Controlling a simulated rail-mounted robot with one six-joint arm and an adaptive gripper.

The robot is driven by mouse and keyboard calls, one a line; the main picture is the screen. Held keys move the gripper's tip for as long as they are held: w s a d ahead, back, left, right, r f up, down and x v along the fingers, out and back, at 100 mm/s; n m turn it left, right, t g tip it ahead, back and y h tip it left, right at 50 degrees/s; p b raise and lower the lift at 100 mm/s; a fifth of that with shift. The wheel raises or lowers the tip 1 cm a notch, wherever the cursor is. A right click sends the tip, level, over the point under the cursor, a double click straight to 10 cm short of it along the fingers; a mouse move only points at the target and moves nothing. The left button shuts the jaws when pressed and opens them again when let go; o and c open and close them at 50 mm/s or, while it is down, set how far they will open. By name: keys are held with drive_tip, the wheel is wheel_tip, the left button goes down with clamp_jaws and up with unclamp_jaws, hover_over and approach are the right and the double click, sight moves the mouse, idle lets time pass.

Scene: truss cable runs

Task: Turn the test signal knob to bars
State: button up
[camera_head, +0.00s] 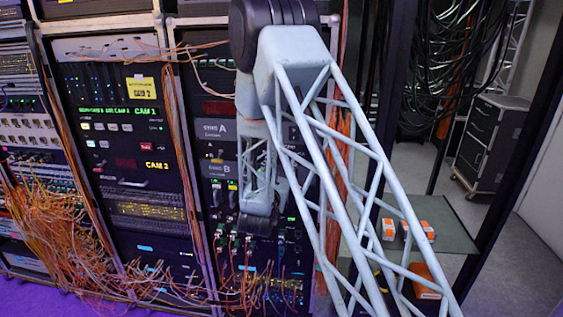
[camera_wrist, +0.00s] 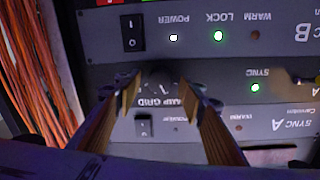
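The test signal knob (camera_wrist: 158,77) is a dark round knob on the grey rack panel in the wrist view, where the panel lettering appears upside down. Printing that seems to read RAMP and GRID shows beside it; no bars label is legible and the pointer direction cannot be told. My gripper (camera_wrist: 163,86) is open, with one tan finger on each side of the knob. Small gaps seem to remain between the fingertips and the knob. In the head view my own arm hides the knob and the fingertips.
A black rocker switch (camera_wrist: 131,33) and a smaller switch (camera_wrist: 144,128) sit close to the knob. Lit green lamps mark LOCK (camera_wrist: 218,36) and SYNC (camera_wrist: 255,87). Orange cables (camera_wrist: 40,75) hang beside the panel. A shelf (camera_head: 452,233) with orange-and-white boxes stands to the right.

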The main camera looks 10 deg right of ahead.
drive_tip(key=shift+w+d, duration=0.1)
drive_tip(key=shift+w, duration=0.15)
drive_tip(key=c, duration=0.8)
drive_tip(key=shift+c, duration=0.2)
drive_tip(key=shift+f+n+b, duration=0.1)
drive_tip(key=shift+n+b, duration=0.5)
drive_tip(key=shift+b, duration=0.25)
drive_tip(key=shift+n+b, duration=3.4)
drive_tip(key=shift+n, duration=0.5)
